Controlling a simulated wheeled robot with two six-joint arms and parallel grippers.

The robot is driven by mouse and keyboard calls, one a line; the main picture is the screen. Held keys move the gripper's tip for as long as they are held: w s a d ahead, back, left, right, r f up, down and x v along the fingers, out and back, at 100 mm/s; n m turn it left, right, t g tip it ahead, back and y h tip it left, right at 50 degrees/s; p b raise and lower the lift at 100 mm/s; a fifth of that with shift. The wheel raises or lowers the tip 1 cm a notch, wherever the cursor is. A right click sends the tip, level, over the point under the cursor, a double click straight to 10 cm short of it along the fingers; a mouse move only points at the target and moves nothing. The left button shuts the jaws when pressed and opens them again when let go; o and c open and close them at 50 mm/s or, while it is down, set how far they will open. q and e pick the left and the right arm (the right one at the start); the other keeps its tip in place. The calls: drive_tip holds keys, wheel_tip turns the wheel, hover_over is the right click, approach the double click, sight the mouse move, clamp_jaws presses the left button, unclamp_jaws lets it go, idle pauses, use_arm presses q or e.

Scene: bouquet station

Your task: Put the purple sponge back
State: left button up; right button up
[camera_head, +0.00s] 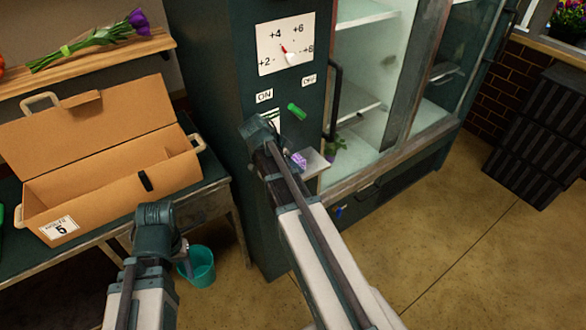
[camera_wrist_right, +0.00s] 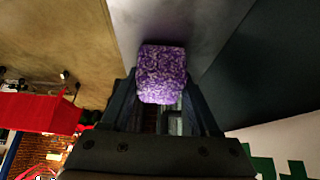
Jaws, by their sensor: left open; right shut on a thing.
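The purple sponge (camera_head: 299,160) is a small speckled block held at the tip of my right gripper (camera_head: 295,164). In the right wrist view the sponge (camera_wrist_right: 162,73) sits between the two dark fingers, which are shut on it. The sponge is beside a small pale ledge (camera_head: 314,165) on the front of the dark green cabinet; I cannot tell whether they touch. A flat grey surface (camera_wrist_right: 170,22) lies beyond the sponge in the wrist view. My left gripper (camera_head: 187,264) is small and partly hidden at the lower left, open, near the teal bucket.
An open cardboard box (camera_head: 105,180) stands on the table at left. A teal bucket (camera_head: 202,268) is on the floor below. A purple flower bunch (camera_head: 85,42) lies on the wooden shelf. A glass display fridge (camera_head: 375,70) and stacked black crates (camera_head: 535,130) stand at right.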

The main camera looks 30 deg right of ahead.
drive_tip(key=shift+f, duration=0.15)
drive_tip(key=o, duration=1.2)
drive_tip(key=shift+r, duration=0.25)
drive_tip(key=p+v, duration=1)
drive_tip(key=v, duration=0.2)
